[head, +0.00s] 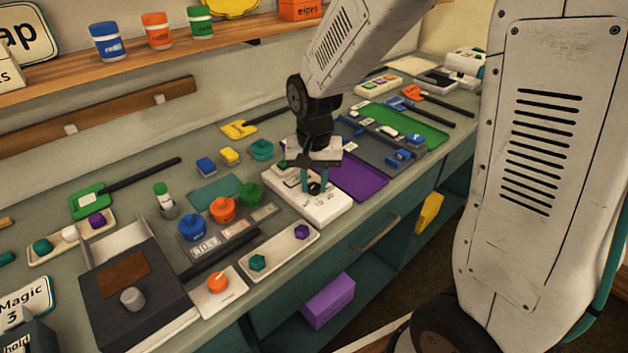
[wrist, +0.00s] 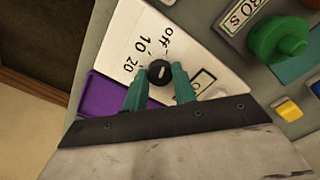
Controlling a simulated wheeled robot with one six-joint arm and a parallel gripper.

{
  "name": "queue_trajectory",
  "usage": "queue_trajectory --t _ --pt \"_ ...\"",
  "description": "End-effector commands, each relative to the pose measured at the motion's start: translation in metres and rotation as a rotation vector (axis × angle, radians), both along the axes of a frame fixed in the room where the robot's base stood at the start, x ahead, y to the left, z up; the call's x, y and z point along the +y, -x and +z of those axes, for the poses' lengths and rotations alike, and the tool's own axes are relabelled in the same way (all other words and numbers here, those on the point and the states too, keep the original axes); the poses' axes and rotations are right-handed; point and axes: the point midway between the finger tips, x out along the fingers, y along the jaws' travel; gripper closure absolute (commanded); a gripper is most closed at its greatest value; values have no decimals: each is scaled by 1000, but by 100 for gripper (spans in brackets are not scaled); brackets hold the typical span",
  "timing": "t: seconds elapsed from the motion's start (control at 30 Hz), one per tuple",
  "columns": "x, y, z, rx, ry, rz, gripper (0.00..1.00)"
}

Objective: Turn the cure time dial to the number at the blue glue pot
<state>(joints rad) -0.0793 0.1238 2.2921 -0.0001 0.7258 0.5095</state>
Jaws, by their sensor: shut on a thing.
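The cure time dial is a small black knob (wrist: 160,71) on a white panel (head: 290,197) marked off, 10 and 20; other markings are partly covered. My gripper (wrist: 159,84) has its teal fingers on either side of the knob, closed on it; in the head view my gripper (head: 316,182) points down over the panel. The knob has a short pale mark; I cannot tell which number it points at. A blue pot (head: 192,229) stands left of an orange pot (head: 222,210) and a green pot (head: 250,194). The label before the blue pot is too small to read.
A purple mat (head: 362,178) lies right of the panel. Blue (head: 110,43), orange and green jars stand on the shelf above.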

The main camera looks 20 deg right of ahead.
Motion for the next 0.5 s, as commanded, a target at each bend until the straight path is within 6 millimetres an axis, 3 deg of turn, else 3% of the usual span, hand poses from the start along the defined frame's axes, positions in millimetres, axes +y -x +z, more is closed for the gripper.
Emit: queue_trajectory --t 0.5 --pt "0 0 0 0 0 386 96"
